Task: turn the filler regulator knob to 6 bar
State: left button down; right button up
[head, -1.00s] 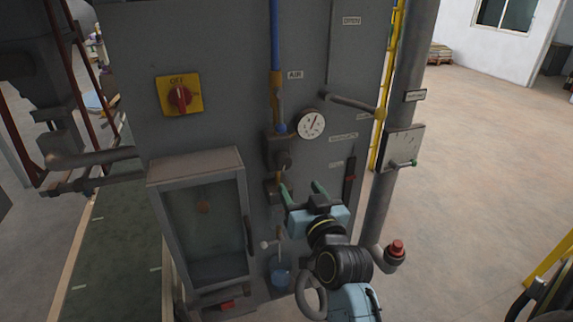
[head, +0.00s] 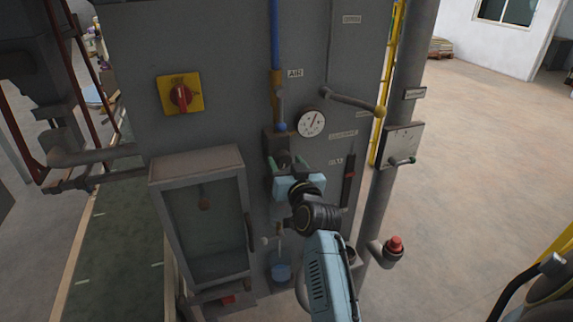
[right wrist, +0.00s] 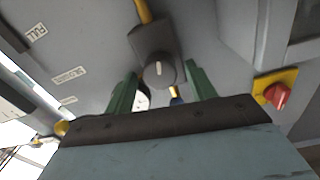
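The regulator knob (right wrist: 160,73) is a dark round knob with a pale pointer line, on a dark regulator body (right wrist: 150,40) below the blue air line. In the head view the regulator body (head: 273,142) shows, with my right gripper (head: 286,163) in front of its lower part. In the right wrist view my right gripper (right wrist: 160,85) is open, its green fingers on either side of the knob and apart from it. My left gripper is not in view.
A lever with a yellow ball end (head: 379,111) sticks out right of the gauge. A yellow-and-red rotary switch (head: 180,96) is at the left. A glass-fronted box (head: 205,225) protrudes below left. A grey vertical pipe (head: 393,150) stands at the right.

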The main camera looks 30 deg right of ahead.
jog(key=c, duration=0.8)
jog(key=shift+r+m+p, duration=0.1)
jog(key=shift+m+p, duration=0.4)
jog(key=shift+p, duration=0.45)
jog(key=shift+c, duration=0.2)
jog(key=shift+m, duration=0.3)
jog(key=o, duration=1)
